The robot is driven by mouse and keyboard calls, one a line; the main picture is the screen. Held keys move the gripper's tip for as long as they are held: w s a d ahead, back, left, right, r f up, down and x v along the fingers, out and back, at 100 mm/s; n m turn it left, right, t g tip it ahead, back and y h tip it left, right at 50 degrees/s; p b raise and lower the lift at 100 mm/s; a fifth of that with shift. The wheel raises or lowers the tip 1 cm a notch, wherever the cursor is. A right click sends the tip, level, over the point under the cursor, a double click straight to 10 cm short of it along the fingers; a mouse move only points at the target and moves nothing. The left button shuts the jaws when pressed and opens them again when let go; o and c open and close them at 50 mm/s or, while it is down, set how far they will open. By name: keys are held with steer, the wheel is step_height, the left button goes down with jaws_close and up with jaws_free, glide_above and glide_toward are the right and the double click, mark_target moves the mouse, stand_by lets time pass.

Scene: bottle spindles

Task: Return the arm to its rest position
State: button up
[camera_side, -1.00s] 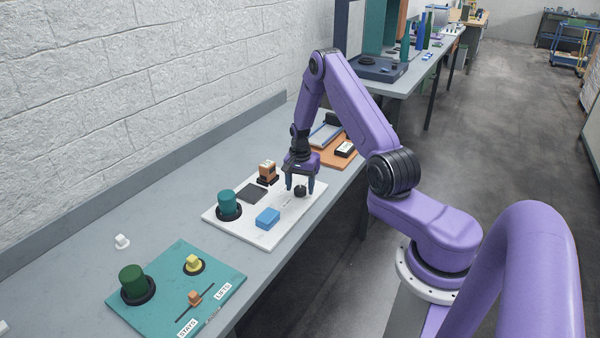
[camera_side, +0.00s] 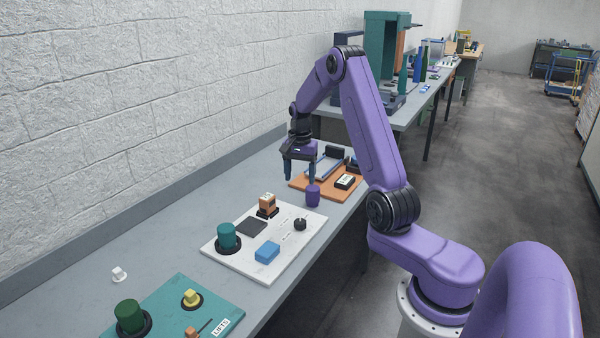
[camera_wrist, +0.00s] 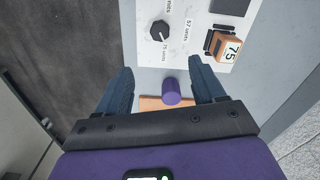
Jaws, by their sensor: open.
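My gripper (camera_side: 301,172) is open and empty, held above the bench near the far edge of the white board (camera_side: 222,257). In the wrist view its two dark fingers (camera_wrist: 158,85) are spread apart. A purple cylinder (camera_side: 313,195) stands on the bench just beyond the white board, below and beside the fingers in the side view. In the wrist view the purple cylinder (camera_wrist: 171,92) shows between the fingers; I cannot tell its height gap to them.
The white board carries a teal cylinder (camera_side: 228,236), a blue block (camera_side: 267,251), a black knob (camera_side: 300,224) and an orange block (camera_side: 267,204). An orange board (camera_side: 312,185) lies behind. A teal board (camera_side: 181,290) is nearer. A wall runs along the left.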

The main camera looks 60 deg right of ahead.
steer(key=shift+r, duration=0.35)
steer(key=s+a+r+n, duration=0.2)
steer(key=a+n, duration=0.2)
steer(key=a, duration=0.5)
steer(key=s+a+r+n, duration=0.2)
steer(key=a+n, duration=0.3)
steer(key=a, duration=0.3)
steer(key=s+a+r+n, duration=0.2)
steer(key=a+r+n, duration=0.15)
steer(key=a, duration=0.55)
steer(key=s+a+n, duration=0.2)
steer(key=s+n, duration=0.5)
steer(key=s, duration=0.5)
steer(key=s+a+n, duration=0.3)
steer(key=s+n, duration=0.5)
steer(key=s, duration=0.4)
steer(key=shift+a, duration=0.25)
steer(key=shift+r, duration=0.1)
